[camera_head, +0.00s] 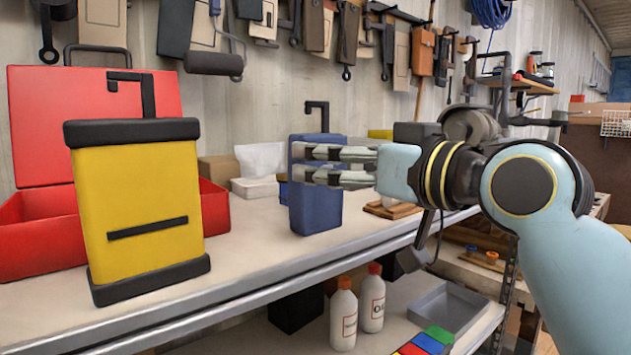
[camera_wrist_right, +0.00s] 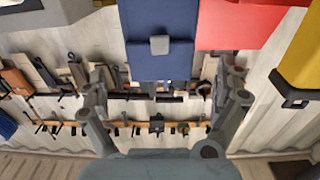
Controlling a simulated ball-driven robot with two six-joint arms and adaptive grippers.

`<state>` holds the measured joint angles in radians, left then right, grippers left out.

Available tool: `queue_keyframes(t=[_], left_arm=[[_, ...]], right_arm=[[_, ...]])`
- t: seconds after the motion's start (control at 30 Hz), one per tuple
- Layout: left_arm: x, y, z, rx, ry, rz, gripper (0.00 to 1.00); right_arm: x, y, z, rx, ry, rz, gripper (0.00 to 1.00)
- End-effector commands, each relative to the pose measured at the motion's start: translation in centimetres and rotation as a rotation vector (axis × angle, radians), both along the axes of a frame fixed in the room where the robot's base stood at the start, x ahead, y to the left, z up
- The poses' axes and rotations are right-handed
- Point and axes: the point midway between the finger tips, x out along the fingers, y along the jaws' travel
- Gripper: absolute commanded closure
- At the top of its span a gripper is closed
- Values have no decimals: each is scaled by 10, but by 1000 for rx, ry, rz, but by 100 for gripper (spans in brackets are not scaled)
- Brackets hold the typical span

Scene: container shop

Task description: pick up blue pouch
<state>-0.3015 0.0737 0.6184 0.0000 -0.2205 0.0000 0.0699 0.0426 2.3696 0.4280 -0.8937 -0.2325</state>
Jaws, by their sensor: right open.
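The blue pouch (camera_head: 316,208) stands upright on the bench with a black hook-shaped piece above its top. In the right wrist view it shows as a dark blue panel (camera_wrist_right: 157,22) with a grey tab, at the top middle. My right gripper (camera_head: 303,164) reaches in from the right, its fingers level with the upper half of the pouch and covering part of it. The gripper is open; in the right wrist view its fingers (camera_wrist_right: 160,82) are spread, with the pouch between and beyond them. I cannot tell whether they touch it. My left gripper is not in view.
A yellow pouch (camera_head: 140,205) stands at the left before an open red toolbox (camera_head: 45,225). A tissue box (camera_head: 256,188) is behind the blue pouch. Bottles (camera_head: 343,318) and a grey tray (camera_head: 446,303) are on the lower shelf. Tools hang on the wall. Bench between pouches is clear.

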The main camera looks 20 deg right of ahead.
Motion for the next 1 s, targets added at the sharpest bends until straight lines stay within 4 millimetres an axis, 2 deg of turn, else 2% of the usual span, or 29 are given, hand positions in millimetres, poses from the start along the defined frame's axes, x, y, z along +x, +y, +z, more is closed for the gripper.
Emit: queue_keyframes(t=[0.17, 0.4, 0.7, 1.0], left_arm=[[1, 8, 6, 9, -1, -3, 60], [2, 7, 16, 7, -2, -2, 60], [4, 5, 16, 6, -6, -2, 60], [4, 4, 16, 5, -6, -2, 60]], right_arm=[[15, 6, 1, 3, 2, 1, 0], [49, 19, 0, 2, 2, 1, 0], [55, 21, -2, -2, 2, 0, 0], [55, 21, -2, -1, 2, 0, 38]])
